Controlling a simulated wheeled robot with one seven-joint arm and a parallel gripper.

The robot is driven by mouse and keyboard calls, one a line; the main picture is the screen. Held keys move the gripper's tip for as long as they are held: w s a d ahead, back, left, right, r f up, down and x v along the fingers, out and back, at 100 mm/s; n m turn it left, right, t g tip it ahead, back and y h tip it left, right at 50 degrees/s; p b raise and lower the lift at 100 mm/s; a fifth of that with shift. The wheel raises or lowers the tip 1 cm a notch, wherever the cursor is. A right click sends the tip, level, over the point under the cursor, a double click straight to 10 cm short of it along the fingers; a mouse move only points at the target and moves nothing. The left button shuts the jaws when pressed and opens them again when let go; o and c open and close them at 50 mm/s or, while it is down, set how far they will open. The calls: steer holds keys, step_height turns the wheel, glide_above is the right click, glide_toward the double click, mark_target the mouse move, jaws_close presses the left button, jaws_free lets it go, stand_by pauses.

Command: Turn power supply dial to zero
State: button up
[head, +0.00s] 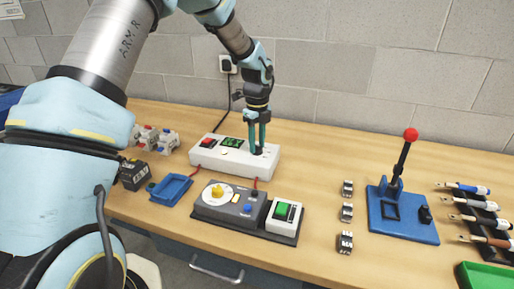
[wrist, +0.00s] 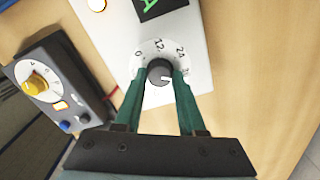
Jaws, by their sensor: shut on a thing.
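The white power supply (head: 213,160) stands at the back of the bench, with a red switch (head: 207,142) and a green-lit display (head: 232,143). Its dial, a dark round knob (wrist: 159,70), sits on a white scale marked 0, 12, 24 and a partly hidden higher number. A white mark on the knob points right in the wrist view, away from the 0 and nearer the high end. My gripper (head: 258,149) reaches down over the dial. In the wrist view its green fingers (wrist: 160,78) are shut on the knob from both sides. The display's digits are cut off there.
A grey unit with a yellow knob (head: 217,191) and a white unit with a green button (head: 282,211) stand in front.

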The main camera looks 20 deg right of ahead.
mark_target(257, 147)
steer(key=n, duration=1.4)
steer(key=shift+n, duration=0.4)
steer(key=n, duration=0.4)
steer(key=shift+n, duration=0.4)
steer(key=o, duration=1.5)
steer(key=shift+c, duration=0.2)
steer(key=shift+r+p, duration=2.3)
steer(key=shift+r, duration=1.25)
